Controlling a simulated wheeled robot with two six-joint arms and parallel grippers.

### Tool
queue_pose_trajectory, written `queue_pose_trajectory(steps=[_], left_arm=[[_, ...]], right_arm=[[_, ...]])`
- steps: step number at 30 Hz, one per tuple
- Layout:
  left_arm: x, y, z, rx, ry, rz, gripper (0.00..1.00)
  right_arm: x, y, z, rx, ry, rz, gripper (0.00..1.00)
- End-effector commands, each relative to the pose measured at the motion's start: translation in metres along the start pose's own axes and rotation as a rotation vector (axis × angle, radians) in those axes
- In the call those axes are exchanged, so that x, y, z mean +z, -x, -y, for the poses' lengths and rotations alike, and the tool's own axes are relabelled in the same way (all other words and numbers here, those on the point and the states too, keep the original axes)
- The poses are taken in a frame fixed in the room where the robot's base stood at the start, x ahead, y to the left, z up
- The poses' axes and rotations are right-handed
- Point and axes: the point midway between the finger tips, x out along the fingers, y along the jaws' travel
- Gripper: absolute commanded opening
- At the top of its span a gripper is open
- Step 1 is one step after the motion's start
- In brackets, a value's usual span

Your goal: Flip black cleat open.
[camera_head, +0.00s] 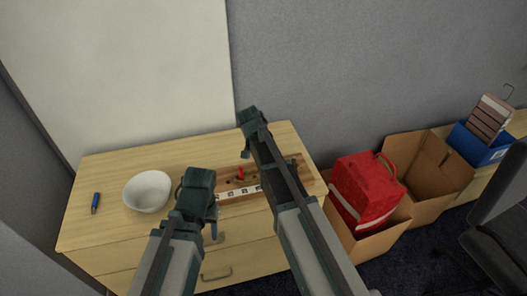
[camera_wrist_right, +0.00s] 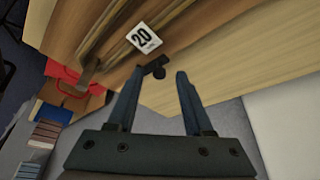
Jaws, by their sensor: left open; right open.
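A wooden board (camera_head: 231,183) with number tags along its front edge lies on the light wooden dresser. A small black piece, apparently the black cleat (camera_wrist_right: 158,70), shows in the right wrist view beside the tag marked 20 (camera_wrist_right: 144,38). Whether it is folded is too small to tell. My right gripper (camera_wrist_right: 160,76) is open, and the black piece appears between and just beyond its fingertips; contact cannot be told. In the head view my right arm covers part of the board. My left gripper (camera_head: 213,232) is open and empty at the dresser's front, by the drawers.
A red piece (camera_head: 240,174) stands on the board. A white bowl (camera_head: 147,191) and a blue pen-like item (camera_head: 96,203) are on the dresser's left. The wall is close behind.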

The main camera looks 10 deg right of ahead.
Motion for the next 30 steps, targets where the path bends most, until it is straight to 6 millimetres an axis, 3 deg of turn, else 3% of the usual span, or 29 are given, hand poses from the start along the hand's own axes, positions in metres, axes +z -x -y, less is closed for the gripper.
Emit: queue_pose_trajectory(steps=[11, 30], left_arm=[[0.001, 0.021, 0.002, 0.0, 0.0, 0.0, 0.5], [0.007, 0.113, 0.011, 0.0, 0.0, 0.0, 0.5]], right_arm=[[-0.001, 0.022, 0.0, 0.0, 0.001, 0.0, 0.51], [-0.002, 0.122, -0.001, 0.0, 0.001, 0.0, 0.51]])
